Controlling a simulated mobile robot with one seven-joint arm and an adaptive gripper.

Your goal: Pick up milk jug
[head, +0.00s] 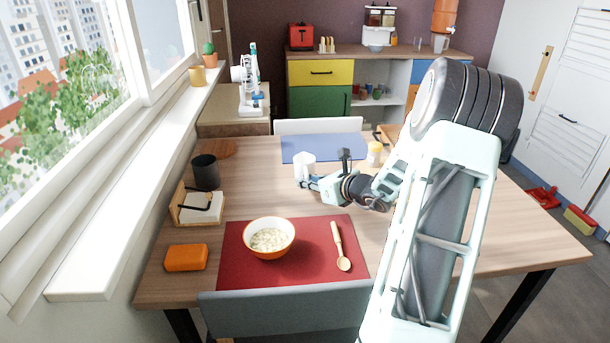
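A small white jug (304,160), which looks like the milk jug, stands on the wooden table near the edge of the blue placemat. My gripper (303,181) reaches in from the right, low over the table, with its fingertips at the near side of the jug in the picture. The fingertips overlap the jug's lower part. I cannot tell whether they touch it, or whether the fingers are open or shut. The jug's lower part is partly hidden.
A yellow-topped jar (375,153) stands right of the jug, close to my arm. A bowl of food (269,238) and a wooden spoon (340,246) lie on the red placemat (300,278). A dark cup (206,172), a napkin holder (198,207) and an orange box (186,257) are at left.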

